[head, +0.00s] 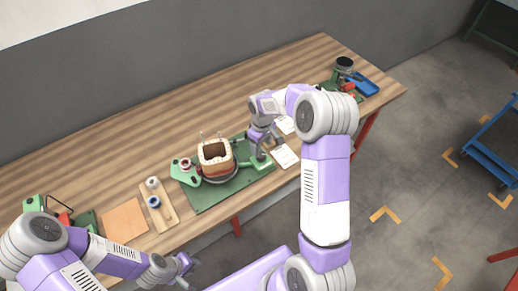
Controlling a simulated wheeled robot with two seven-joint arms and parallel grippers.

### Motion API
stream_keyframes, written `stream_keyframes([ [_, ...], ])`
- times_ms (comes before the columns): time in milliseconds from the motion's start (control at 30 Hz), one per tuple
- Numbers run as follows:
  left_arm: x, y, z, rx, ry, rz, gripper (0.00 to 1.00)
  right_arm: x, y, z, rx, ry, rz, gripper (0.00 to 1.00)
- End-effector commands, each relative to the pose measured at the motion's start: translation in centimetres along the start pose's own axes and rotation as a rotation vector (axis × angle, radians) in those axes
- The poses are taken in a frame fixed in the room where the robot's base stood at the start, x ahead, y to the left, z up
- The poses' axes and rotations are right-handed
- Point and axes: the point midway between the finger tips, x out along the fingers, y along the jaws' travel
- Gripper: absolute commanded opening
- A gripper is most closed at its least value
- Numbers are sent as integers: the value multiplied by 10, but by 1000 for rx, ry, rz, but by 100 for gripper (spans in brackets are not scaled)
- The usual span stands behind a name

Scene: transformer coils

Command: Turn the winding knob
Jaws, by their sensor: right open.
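The green winding fixture (215,196) lies on the wooden table with a coil (217,155) standing on it, pale at the top with a dark opening. A small red and white round part (185,164) sits on the fixture's left end. My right gripper (268,150) is open and points down at the fixture's right end, beside a green upright part (257,161). The winding knob cannot be made out clearly there; the gripper may cover it. My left gripper (187,268) is off the table's front edge, away from the fixture, too small to tell its opening.
A wooden holder (168,216) with white and blue spools and an orange-brown board (124,221) lie left of the fixture. White papers (286,156) lie at its right. A blue tray (366,86) and green device are at the far right end. The table's back is clear.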

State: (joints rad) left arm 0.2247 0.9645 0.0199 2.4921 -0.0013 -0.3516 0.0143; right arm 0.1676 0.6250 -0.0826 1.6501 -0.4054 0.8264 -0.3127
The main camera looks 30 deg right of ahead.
Motion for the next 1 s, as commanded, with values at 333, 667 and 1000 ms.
stream_keyframes([
  [333,3,-1,-1,0,2,0,27,51,-1,0,1,-1,-3,68],
  [667,3,-1,-1,0,2,0,27,56,-1,0,1,1,-2,68],
  [1000,3,-1,-1,0,2,0,27,56,-1,0,1,1,-2,20],
])
